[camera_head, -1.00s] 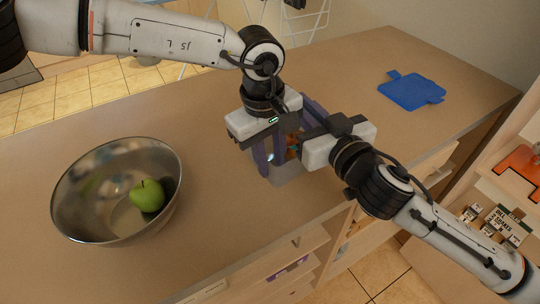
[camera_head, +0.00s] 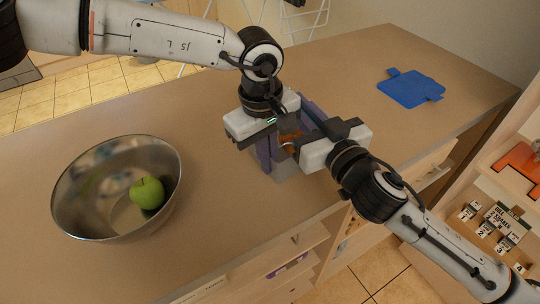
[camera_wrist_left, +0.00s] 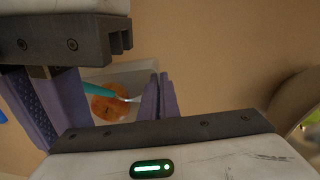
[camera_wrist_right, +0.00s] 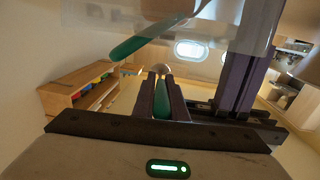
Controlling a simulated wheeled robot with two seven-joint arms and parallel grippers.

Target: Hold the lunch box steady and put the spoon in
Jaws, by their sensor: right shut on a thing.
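The lunch box, a translucent container with orange food in it (camera_wrist_left: 108,104), stands on the counter below my two grippers. Its wall shows in the head view (camera_head: 285,171). My right gripper (camera_wrist_right: 162,92) is shut on the spoon's teal handle (camera_wrist_right: 162,103), over the box.
A steel bowl (camera_head: 75,205) with a green apple (camera_head: 147,193) stands to the left on the counter. A blue lid-like panel (camera_head: 411,89) lies at the back right. The counter between them and around the box is mostly clear. Shelves stand at the right.

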